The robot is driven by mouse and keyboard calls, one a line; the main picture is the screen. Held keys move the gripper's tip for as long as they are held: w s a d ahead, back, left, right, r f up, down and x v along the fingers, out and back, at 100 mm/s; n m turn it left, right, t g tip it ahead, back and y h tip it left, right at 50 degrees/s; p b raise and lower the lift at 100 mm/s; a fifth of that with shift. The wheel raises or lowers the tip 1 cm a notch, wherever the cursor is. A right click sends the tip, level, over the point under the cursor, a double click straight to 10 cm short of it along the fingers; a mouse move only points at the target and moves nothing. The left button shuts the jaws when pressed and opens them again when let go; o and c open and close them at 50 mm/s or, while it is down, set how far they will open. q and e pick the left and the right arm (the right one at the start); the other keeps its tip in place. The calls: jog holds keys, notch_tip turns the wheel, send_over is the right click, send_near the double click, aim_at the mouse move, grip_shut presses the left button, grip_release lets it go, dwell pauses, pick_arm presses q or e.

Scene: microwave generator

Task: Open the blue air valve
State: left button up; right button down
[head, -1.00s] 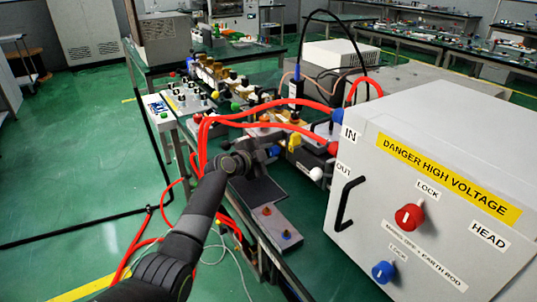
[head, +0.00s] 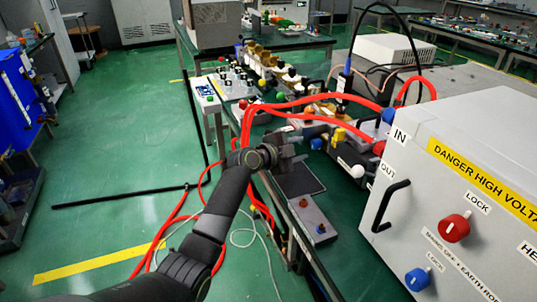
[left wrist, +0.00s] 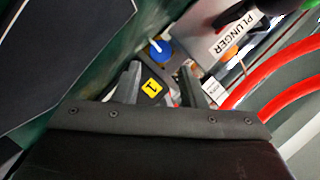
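A small blue knob with a white lever (left wrist: 160,48) shows in the left wrist view, just beyond my fingertips and left of a PLUNGER label. It looks like the blue air valve. In the head view a small blue part (head: 316,143) sits just right of my left gripper (head: 300,137); I cannot tell for certain that it is the same one. In the left wrist view my left gripper (left wrist: 158,74) has its fingers apart, with a black part bearing a yellow label (left wrist: 152,86) seen between them. I see no contact with the valve. My right gripper is out of view.
Red hoses (head: 300,100) arch over the bench behind my gripper. A grey cabinet (head: 450,125) with a black handle, a red knob (head: 454,228) and another blue knob (head: 418,279) stands at right. A small box (head: 313,222) sits on the bench's front edge. Open green floor lies left.

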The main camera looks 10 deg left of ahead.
pick_arm(q)
jog(key=v, duration=1.1)
jog(key=shift+s+a, duration=0.2)
jog(key=shift+s, duration=0.1)
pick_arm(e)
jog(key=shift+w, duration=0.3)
pick_arm(q)
jog(key=shift+o, duration=0.2)
jog(key=shift+r, duration=0.1)
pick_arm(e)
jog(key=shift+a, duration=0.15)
